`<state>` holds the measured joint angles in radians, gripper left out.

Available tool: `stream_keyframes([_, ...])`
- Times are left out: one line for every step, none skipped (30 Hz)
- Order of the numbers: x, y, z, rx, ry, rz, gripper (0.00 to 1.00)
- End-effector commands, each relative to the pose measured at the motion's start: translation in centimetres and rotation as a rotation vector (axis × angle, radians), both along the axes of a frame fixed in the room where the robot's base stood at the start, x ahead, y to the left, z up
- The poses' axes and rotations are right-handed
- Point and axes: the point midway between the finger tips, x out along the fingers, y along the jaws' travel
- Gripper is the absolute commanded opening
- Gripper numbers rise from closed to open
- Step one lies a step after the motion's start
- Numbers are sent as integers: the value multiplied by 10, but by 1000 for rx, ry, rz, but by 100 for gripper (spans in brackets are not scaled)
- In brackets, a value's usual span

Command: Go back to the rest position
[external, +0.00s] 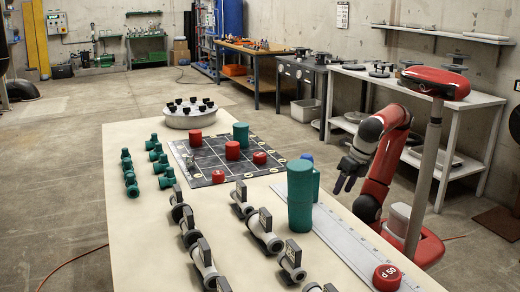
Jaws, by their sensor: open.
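My gripper (346,184) is at the right edge of the long pale table (140,245), at the end of my red arm. It points down and to the left. Its dark fingers stand apart and nothing shows between them. It is to the right of the tall green cylinder (300,200) and apart from it in the picture. A small blue thing (307,158) stands behind that cylinder, partly hidden.
A dark gridded board (205,170) bears red and green cylinders. Grey pipe valves (263,233) and green fittings (131,182) stand in rows. A ruler (340,240) lies along the right side with a red "d 50" cap (387,276). Workbenches (345,72) line the wall.

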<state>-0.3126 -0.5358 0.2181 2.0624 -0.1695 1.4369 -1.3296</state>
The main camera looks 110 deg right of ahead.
Motion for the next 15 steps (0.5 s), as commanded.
stream_keyframes([-17, 10, -12, 37, 39, -32, 49])
stream_keyframes([-25, 14, -22, 71, 56, -80, 49])
stream_keyframes([-27, 12, -31, 122, 50, -183, 49])
stream_keyframes([-24, 8, -34, 155, 33, -261, 49])
stream_keyframes([-20, 3, -37, 188, 15, -340, 49])
stream_keyframes([-15, -5, -41, 232, -13, -450, 49])
stream_keyframes([-12, -11, -43, 266, -35, -534, 49])
stream_keyframes([-9, -17, -46, 302, -56, -621, 49])
stream_keyframes([-5, -26, -50, 353, -85, -742, 49])
stream_keyframes([-2, -33, -53, 393, -107, -833, 49])
stream_keyframes([1, -40, -55, 433, -129, -927, 49])
stream_keyframes([4, -49, -59, 490, -158, -1049, 49])
stream_keyframes([6, -56, -62, 531, -179, -1140, 49])
stream_keyframes([8, -63, -64, 571, -198, -1227, 49])
stream_keyframes([10, -71, -68, 623, -222, -1332, 49])
